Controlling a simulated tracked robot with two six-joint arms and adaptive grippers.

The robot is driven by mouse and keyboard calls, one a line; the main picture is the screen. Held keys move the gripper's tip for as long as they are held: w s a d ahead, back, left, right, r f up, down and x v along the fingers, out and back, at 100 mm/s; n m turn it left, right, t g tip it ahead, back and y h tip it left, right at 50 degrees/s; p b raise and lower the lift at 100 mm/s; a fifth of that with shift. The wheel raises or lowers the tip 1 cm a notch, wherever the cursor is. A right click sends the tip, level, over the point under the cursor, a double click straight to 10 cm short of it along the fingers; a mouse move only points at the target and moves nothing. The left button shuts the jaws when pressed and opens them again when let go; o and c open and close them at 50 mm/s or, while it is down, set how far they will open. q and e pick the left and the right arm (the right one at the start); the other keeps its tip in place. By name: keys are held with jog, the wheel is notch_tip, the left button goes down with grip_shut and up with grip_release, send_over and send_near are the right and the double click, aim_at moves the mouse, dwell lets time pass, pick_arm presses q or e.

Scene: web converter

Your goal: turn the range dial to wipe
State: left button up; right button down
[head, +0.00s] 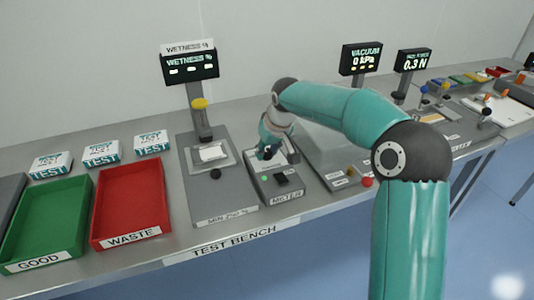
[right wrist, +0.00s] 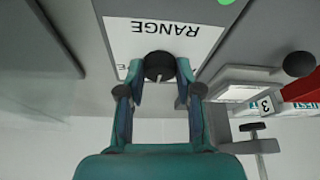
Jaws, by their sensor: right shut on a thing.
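The range dial (right wrist: 158,66) is a round black knob with a pale pointer mark. It sits on a white plate (right wrist: 125,40) printed RANGE, upside down in the right wrist view. Part of the plate's other lettering is hidden behind my fingers. My right gripper (right wrist: 159,72) is shut on the dial, one finger on each side. In the head view my right gripper (head: 268,150) reaches down onto the back of the grey METER box (head: 288,195) and largely hides the dial. My left gripper is in neither view.
Left of the METER box stands a grey wetness stand (head: 220,205) with a display (head: 189,68). Red (head: 163,195) and green (head: 15,262) trays lie farther left. A clear-covered vacuum unit (head: 350,188) stands close on the right.

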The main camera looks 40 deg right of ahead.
jog(key=m+h+b, duration=0.1)
jog(key=m, duration=0.2)
jog(key=shift+w+a+m, duration=0.1)
jog(key=shift+m, duration=0.2)
jog(key=m+g+h, duration=0.1)
jog(key=m, duration=0.1)
jog(key=shift+r+m+b, duration=0.1)
jog(key=shift+m+b, duration=0.3)
jog(key=m+h, duration=0.1)
jog(key=m, duration=0.1)
jog(key=shift+w+a+m+g, duration=0.1)
jog(key=shift+m+g, duration=0.2)
jog(key=shift+m+g+h, duration=0.3)
jog(key=shift+m+g, duration=0.1)
jog(key=shift+m, duration=0.8)
jog(key=c, duration=0.8)
grip_release()
jog(key=shift+o, duration=0.2)
jog(key=v, duration=1.2)
